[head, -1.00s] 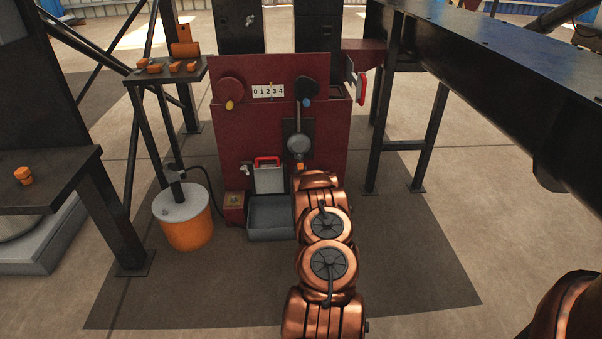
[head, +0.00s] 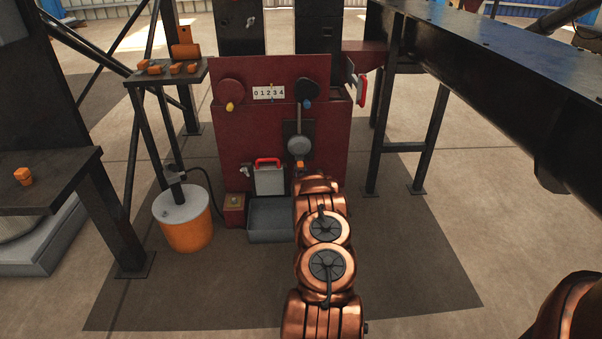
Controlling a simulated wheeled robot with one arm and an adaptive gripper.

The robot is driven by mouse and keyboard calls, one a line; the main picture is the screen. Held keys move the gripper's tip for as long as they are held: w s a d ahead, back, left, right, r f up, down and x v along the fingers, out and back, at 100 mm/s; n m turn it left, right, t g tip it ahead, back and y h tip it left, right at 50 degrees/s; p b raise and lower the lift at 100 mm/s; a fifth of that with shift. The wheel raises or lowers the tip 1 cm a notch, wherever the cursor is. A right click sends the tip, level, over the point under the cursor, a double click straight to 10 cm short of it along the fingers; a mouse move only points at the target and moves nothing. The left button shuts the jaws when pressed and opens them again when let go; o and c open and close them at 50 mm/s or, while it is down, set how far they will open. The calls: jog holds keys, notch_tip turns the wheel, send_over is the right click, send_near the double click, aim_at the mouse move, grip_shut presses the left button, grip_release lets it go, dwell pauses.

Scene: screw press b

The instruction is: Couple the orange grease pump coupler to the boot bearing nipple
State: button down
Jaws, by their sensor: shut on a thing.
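My copper arm reaches forward to the lower front of the red press cabinet (head: 240,135). My gripper is hidden behind the arm's own front link, so its jaws and what is in them do not show. A small orange piece (head: 300,164) shows just above that link, below a round grey part (head: 299,146) on the cabinet front. I cannot tell whether this piece is the coupler. The orange grease pump bucket (head: 187,234) with its grey lid stands left, and its dark hose (head: 212,188) curves towards the cabinet. The boot bearing nipple cannot be made out.
A grey tray (head: 270,234) lies on the floor close left of my arm, before a grey can (head: 268,180) with a red handle. A shelf (head: 165,76) with several orange pieces is at upper left. A dark beam (head: 500,70) crosses at right. Floor right of my arm is clear.

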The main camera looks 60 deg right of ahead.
jog(key=shift+w+d, duration=0.15)
jog(key=shift+d, duration=0.05)
jog(key=c, duration=0.8)
grip_release()
jog(key=shift+c, duration=0.2)
jog(key=v, duration=1.2)
jog(key=shift+r, duration=0.1)
